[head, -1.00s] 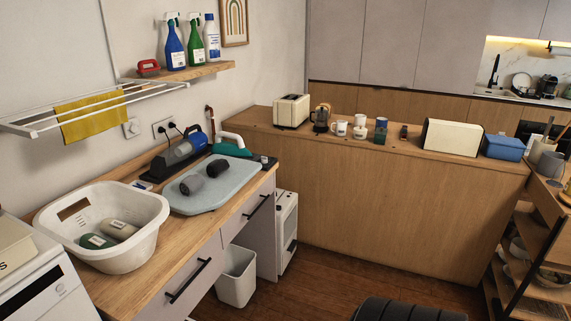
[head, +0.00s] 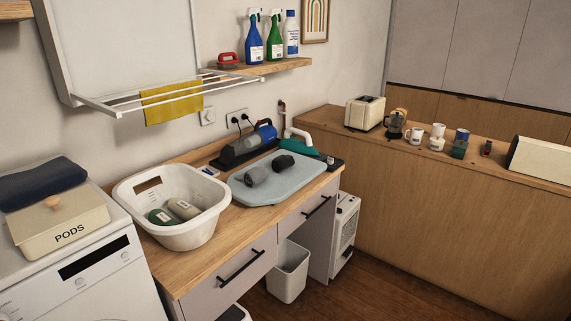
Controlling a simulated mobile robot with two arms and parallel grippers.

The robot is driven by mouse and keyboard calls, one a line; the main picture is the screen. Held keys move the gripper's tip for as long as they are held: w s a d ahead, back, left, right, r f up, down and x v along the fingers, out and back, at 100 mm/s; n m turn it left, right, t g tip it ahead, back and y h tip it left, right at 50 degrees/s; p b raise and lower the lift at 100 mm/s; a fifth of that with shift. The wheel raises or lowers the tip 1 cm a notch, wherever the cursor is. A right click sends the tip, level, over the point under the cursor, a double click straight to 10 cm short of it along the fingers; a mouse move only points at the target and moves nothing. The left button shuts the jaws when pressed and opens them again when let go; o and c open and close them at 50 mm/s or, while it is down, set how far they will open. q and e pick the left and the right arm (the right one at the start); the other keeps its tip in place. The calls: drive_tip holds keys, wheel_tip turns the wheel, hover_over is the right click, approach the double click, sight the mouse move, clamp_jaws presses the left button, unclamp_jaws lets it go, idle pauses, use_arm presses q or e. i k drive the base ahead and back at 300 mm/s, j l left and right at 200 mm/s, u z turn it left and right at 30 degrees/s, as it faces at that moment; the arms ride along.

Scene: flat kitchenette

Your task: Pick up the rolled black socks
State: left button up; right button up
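The rolled black socks (head: 284,161) appear to be the darker of two small rolls on the light blue-grey ironing pad (head: 306,181) on the wooden counter. A dark grey roll (head: 257,175) lies just to their left, close beside or touching them; I cannot tell which. Neither of my grippers shows in the head view.
Left of the pad stands a white laundry basket (head: 205,221) holding a green and a beige roll. A handheld vacuum (head: 248,144) and a green-and-white iron (head: 298,143) stand behind the pad. A washing machine (head: 98,268) is at left, a white bin (head: 288,272) below. Floor at right is clear.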

sight(282, 163)
drive_tip(key=i+l+u, duration=0.1)
drive_tip(key=i+l, duration=0.45)
drive_tip(key=l, duration=0.15)
drive_tip(key=i+l+u, duration=0.15)
drive_tip(key=l, duration=0.25)
drive_tip(key=i+l+u, duration=0.1)
drive_tip(key=i+l, duration=0.25)
